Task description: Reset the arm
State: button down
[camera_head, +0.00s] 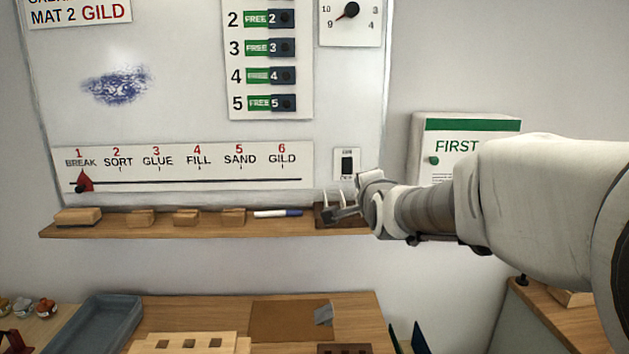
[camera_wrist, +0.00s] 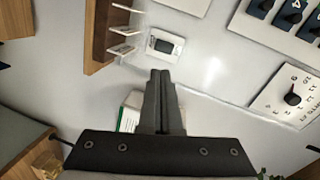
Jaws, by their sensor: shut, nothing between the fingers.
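My gripper (camera_head: 343,213) is at the end of my arm, which reaches in from the right in front of the whiteboard's lower right corner. In the head view it overlaps a brown holder with thin white pegs on the right end of the shelf. In the wrist view my gripper (camera_wrist: 160,75) has its two dark fingers together, with nothing between them. The brown holder (camera_wrist: 101,30) shows there to the left of the fingertips, apart from them in the picture. A small switch plate (camera_wrist: 165,45) shows just beyond the tips.
The wooden shelf (camera_head: 200,231) under the whiteboard (camera_head: 200,110) carries several wooden blocks and a marker (camera_head: 278,213). A first-aid box (camera_head: 425,130) hangs behind my arm. Below are a worktop (camera_head: 190,313) and a grey-blue tray (camera_head: 100,322). The wall between shelf and worktop is clear.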

jog(key=s+f+n+g, duration=0.3)
jog(key=s+f+n, duration=0.1)
jog(key=s, duration=0.7)
jog(key=s+f+n+g, duration=0.3)
jog(key=s+n, duration=0.3)
jog(key=s, duration=0.5)
jog(key=s+d+f+n+g, duration=0.1)
jog(key=s+f+n+g, duration=0.3)
jog(key=s, duration=0.8)
jog(key=shift+f+n, duration=0.7)
